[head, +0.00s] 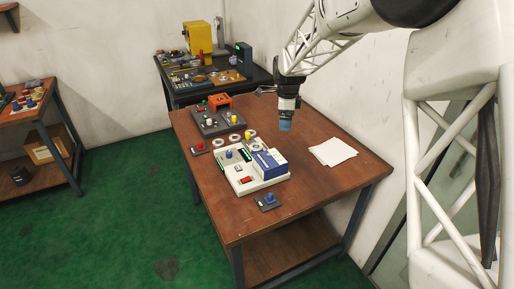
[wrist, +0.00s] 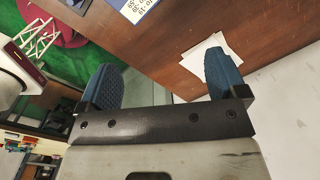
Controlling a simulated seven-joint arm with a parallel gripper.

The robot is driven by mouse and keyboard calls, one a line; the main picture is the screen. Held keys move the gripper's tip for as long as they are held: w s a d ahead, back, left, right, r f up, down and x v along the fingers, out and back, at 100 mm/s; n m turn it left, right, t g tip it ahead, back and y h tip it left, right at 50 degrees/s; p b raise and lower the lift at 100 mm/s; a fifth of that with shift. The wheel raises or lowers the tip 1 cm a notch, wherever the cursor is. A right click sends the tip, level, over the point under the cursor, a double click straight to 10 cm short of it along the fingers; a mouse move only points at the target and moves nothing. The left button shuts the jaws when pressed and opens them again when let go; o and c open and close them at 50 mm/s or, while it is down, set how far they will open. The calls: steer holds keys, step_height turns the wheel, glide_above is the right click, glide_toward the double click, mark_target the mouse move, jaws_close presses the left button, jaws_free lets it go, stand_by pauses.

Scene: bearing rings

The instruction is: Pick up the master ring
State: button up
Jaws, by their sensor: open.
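Several small pale rings lie on the wooden table in the head view. One ring (head: 219,143) is at the left, another ring (head: 235,138) is in the middle, and more are at the right near the blue block. I cannot tell which one is the master ring. My gripper (head: 285,124) hangs above the table, to the right of the rings and apart from them. In the wrist view my gripper (wrist: 162,72) shows two blue fingers spread wide with nothing between them. No ring can be made out in the wrist view.
A white device (head: 246,178) with a blue block (head: 269,164) stands in front of the rings. A grey device (head: 212,123) stands behind them. White papers (head: 333,151) lie at the right. A small blue-knobbed box (head: 268,202) is near the front edge. The table's right front is clear.

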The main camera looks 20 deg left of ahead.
mark_target(256, 147)
steer(key=w+a+f+m, duration=0.1)
steer(key=a+f, duration=0.2)
steer(key=a, duration=0.1)
steer(key=w+a+f+m, duration=0.1)
steer(key=w+a+f, duration=0.1)
steer(key=a+f, duration=0.2)
steer(key=w+a+f+m, duration=0.1)
steer(key=a+f, duration=0.2)
steer(key=a, duration=0.2)
steer(key=shift+w+f+g, duration=0.3)
steer(key=shift+w, duration=0.05)
steer(key=shift+d, duration=0.1)
steer(key=shift+f, duration=1.3)
steer(key=shift+d+f, duration=0.1)
steer(key=shift+f, duration=2.5)
